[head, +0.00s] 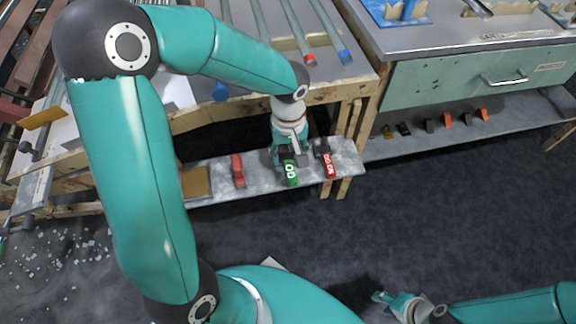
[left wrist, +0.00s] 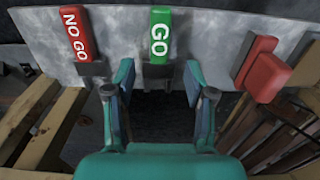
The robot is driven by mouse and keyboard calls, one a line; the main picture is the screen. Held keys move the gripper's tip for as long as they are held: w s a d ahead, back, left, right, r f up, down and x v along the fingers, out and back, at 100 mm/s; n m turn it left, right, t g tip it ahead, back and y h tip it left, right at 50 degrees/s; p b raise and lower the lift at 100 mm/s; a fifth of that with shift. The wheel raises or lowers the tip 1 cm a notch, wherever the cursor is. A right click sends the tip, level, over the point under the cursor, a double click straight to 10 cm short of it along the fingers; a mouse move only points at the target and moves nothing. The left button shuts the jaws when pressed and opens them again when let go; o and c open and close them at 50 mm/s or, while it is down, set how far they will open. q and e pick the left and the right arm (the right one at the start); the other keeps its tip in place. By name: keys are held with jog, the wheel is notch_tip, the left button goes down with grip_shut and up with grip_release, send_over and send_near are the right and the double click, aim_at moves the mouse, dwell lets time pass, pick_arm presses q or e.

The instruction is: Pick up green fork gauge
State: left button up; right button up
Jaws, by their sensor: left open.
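The green fork gauge (head: 290,172), marked GO, lies on the narrow grey shelf. My left gripper (head: 289,158) is above the shelf at the dark end of this gauge. In the left wrist view the green gauge (left wrist: 159,36) lies straight ahead, between and beyond the two open fingertips (left wrist: 158,78). The fingers look apart from it, with nothing held. A red gauge marked NO GO (head: 328,164) lies to its right in the head view and also shows in the left wrist view (left wrist: 76,32). My right gripper (head: 388,302) is low over the floor; its jaws are too small to read.
A red tool (head: 238,170) and a brown block (head: 195,182) lie on the shelf (head: 215,172) left of the green gauge. Wooden legs (head: 345,187) stand at the shelf's right end. Glass tubes (head: 293,30) lie on the bench above. The floor in front is open.

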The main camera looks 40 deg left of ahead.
aim_at(289, 166)
pick_arm(q)
notch_tip(289, 166, down, 5)
jog(key=shift+d+f+b, duration=0.1)
jog(key=shift+b, duration=0.65)
grip_shut()
